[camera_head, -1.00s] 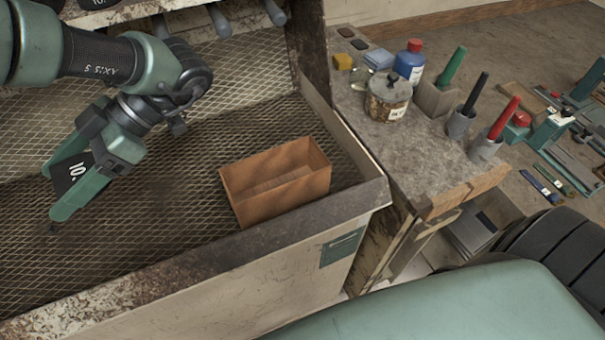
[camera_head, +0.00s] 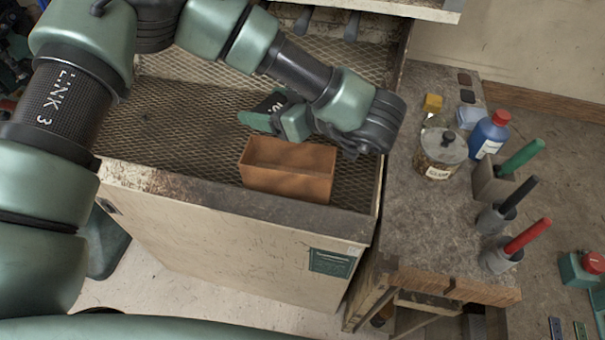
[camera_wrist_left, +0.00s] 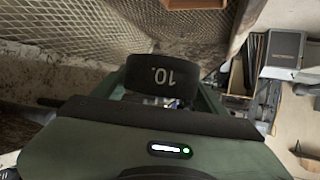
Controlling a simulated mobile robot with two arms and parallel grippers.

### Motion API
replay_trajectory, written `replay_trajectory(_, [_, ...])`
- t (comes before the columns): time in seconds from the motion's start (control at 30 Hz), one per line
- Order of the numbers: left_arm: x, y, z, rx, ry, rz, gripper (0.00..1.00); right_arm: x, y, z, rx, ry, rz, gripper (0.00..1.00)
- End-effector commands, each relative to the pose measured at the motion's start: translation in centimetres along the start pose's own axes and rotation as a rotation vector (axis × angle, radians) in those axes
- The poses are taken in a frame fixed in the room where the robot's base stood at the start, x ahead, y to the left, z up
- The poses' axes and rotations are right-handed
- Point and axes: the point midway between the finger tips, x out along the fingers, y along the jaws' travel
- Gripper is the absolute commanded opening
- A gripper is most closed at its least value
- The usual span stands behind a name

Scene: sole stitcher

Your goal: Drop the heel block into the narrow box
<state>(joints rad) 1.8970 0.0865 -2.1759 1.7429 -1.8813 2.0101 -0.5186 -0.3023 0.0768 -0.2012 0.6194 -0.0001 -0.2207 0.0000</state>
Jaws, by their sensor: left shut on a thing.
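The heel block (camera_head: 272,103) is a black piece marked "10.". It also shows in the left wrist view (camera_wrist_left: 162,82), between the green fingers. My left gripper (camera_head: 266,114) is shut on it, just behind the narrow box as the head view shows it. How high it is above the mesh is hard to judge. The narrow box (camera_head: 288,183) is an open-topped brown box standing on the mesh floor of the bench, close to its front edge. I see no block inside the visible part of the box. My right gripper is not in view.
The bench's raised front rim (camera_head: 230,198) runs before the box. The mesh left of the box is clear.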

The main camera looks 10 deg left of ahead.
Motion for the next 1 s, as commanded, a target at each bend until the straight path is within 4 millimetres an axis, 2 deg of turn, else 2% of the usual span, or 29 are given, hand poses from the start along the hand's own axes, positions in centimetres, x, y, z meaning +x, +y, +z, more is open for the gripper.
replay_trajectory(0.13, [0.7, 0.0, 1.8, 0.001, 0.001, -0.001, 0.23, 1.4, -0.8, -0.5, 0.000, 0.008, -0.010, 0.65])
replay_trajectory(0.4, [1.8, 0.0, 4.5, 0.000, 0.001, -0.001, 0.23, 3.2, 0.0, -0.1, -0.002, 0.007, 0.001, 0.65])
replay_trajectory(0.77, [2.0, 0.0, 4.8, -0.001, 0.002, -0.001, 0.23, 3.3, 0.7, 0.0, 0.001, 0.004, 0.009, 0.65])
replay_trajectory(0.8, [2.0, 0.0, 4.8, -0.001, 0.002, -0.001, 0.82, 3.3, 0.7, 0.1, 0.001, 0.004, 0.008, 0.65])
replay_trajectory(0.87, [2.0, 0.0, 4.8, -0.001, 0.001, -0.001, 0.96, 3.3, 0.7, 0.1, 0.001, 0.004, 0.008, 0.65])
replay_trajectory(1.0, [2.0, 0.0, 4.9, 0.000, 0.001, -0.001, 0.96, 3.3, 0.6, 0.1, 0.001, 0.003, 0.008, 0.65])
